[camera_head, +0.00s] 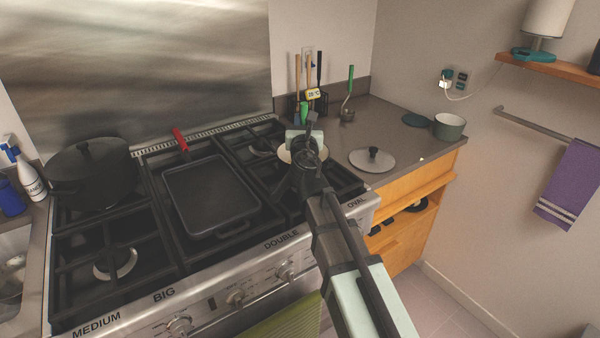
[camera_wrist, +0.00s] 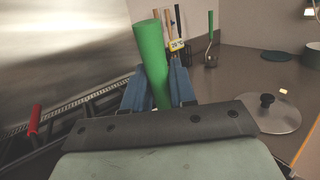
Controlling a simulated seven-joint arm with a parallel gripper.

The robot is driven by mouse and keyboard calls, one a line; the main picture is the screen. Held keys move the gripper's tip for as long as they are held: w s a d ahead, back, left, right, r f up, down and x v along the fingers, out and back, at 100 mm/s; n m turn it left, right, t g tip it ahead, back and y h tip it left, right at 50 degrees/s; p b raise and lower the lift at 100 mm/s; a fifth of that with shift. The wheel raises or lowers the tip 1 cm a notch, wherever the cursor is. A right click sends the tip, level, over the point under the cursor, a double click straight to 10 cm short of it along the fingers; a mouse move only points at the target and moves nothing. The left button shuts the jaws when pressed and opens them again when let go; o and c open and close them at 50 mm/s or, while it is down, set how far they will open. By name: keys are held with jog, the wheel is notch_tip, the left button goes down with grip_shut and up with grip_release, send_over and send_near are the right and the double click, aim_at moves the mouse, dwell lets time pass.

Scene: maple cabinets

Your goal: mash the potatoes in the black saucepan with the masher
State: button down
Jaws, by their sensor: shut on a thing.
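My gripper (camera_head: 304,140) is shut on the upright green handle (camera_head: 304,112) of a tool, likely the masher, above the right part of the stove. In the wrist view, the green handle (camera_wrist: 150,55) stands between the two blue-grey fingers, leaning slightly. The tool's lower end is hidden behind my gripper and arm. A pale round shape (camera_head: 284,156) shows partly behind my gripper, at the right burners. It may be the open saucepan with its potatoes, but most of it is covered, and whether the masher touches it I cannot tell.
A black grill pan (camera_head: 210,195) with a red handle sits mid-stove; a lidded black pot (camera_head: 95,175) stands left.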

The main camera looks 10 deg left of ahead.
aim_at(304, 113)
jog(key=shift+f, duration=0.25)
jog(key=shift+r, duration=0.15)
jog(key=shift+r, duration=1.9)
jog(key=shift+f, duration=0.15)
jog(key=shift+f, duration=1.9)
jog(key=shift+r, duration=2.05)
jog(key=shift+f, duration=0.15)
